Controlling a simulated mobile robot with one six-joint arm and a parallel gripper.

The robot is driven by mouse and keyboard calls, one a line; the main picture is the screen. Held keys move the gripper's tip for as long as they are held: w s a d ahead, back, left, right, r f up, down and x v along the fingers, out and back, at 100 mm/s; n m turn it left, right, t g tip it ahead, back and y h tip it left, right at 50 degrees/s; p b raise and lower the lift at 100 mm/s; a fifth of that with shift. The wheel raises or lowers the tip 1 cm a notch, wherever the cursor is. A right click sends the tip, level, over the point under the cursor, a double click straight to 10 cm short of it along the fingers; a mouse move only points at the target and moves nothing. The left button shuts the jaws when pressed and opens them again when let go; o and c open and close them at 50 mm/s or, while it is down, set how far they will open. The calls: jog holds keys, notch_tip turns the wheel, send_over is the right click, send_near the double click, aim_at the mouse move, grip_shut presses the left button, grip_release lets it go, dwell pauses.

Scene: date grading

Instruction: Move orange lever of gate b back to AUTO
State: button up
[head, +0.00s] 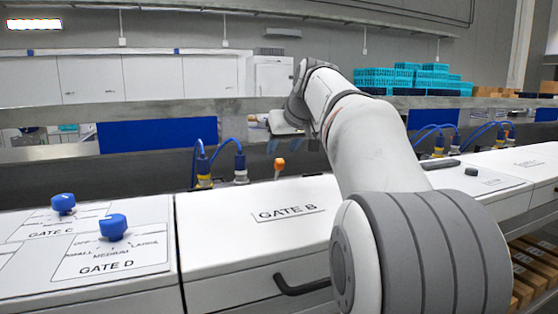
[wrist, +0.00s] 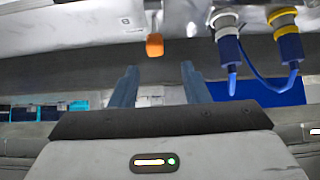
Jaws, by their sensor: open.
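The orange lever (head: 279,163) of gate B stands on a thin stem at the back edge of the white GATE B housing (head: 230,245). No AUTO mark is readable, so its setting cannot be told. In the wrist view the orange knob (wrist: 155,45) is just beyond the fingertips, roughly centred between them. My gripper (head: 293,146) is open, above and behind the lever in the head view, with nothing between the fingers. The wrist view shows the two blue-grey fingers of my gripper (wrist: 159,68) spread apart, with no clear contact with the knob.
Cable plugs with blue cables (head: 204,165) stand left of the lever; they also show in the wrist view (wrist: 228,45). The panel with the GATE D blue knob (head: 113,227) is at left. A black handle (head: 300,286) is on the GATE B front. Teal crates (head: 415,78) are behind.

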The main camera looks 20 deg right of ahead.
aim_at(279, 159)
jog(key=x, duration=0.6)
jog(key=shift+w+d+f, duration=0.1)
jog(key=shift+d+f, duration=0.15)
jog(key=shift+d, duration=0.05)
grip_shut()
